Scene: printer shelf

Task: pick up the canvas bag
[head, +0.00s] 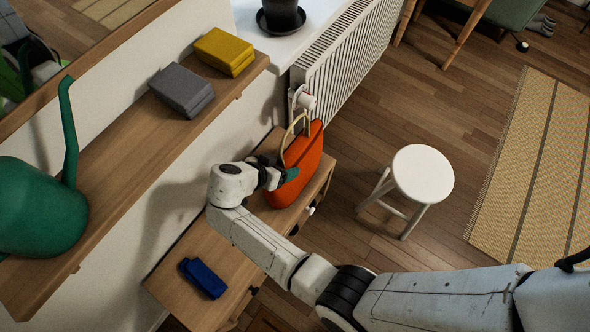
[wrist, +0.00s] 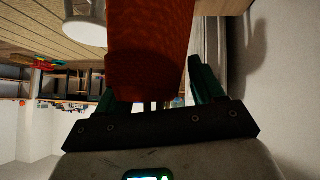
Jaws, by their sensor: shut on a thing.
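The canvas bag (head: 305,158) is orange-red with pale handles. It is upright over the far end of the small wooden desk (head: 215,250), beside the radiator; I cannot tell whether its base touches the desk top. My gripper (head: 285,175) reaches it from the near left side and is shut on it. In the wrist view the bag (wrist: 150,45) fills the space between the two green fingers of my gripper (wrist: 152,95). Its lower edge and far side are partly hidden.
A wooden shelf (head: 110,180) on the left bears a green watering can (head: 40,215), a grey block (head: 181,90) and a yellow block (head: 223,50). A blue object (head: 203,278) lies on the desk. A white radiator (head: 345,55) stands behind; a white stool (head: 422,174) is on the right.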

